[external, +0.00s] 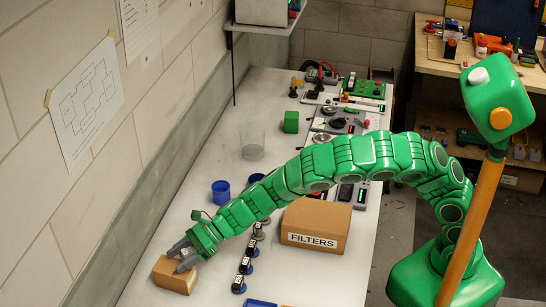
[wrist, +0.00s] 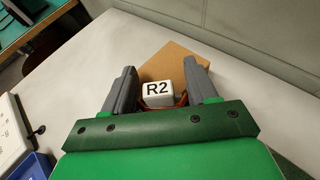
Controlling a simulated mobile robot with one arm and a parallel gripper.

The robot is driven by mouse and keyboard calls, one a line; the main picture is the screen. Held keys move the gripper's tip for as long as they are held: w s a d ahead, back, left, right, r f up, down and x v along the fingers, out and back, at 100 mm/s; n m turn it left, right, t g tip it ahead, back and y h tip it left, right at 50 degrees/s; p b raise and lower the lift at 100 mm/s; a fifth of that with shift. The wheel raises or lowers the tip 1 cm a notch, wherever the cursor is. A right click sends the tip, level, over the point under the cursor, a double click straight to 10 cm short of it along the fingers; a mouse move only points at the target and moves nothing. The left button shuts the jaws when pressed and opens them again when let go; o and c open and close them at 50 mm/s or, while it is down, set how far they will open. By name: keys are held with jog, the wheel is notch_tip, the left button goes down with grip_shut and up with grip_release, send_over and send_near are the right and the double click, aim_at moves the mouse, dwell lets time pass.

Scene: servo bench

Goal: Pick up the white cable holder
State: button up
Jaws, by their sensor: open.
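In the wrist view, a small white block marked R2 (wrist: 158,91) lies between the fingers of my gripper (wrist: 160,68). Something reddish-brown shows at its lower edge, partly hidden by my gripper's green palm. I cannot tell for sure that this block is the cable holder. The fingers are apart, with a gap on the block's left and right. In the external view, my gripper (external: 182,256) is at the bench's front left, over a small brown box (external: 173,278). The white block cannot be made out there. The box also shows in the wrist view (wrist: 176,62), beyond the block.
A blue cup (external: 221,192) and a clear container (external: 252,142) stand farther back. The wall (external: 75,215) runs close along the left.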

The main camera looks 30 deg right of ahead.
grip_shut()
dwell(0.4)
jog(key=shift+r, duration=0.15)
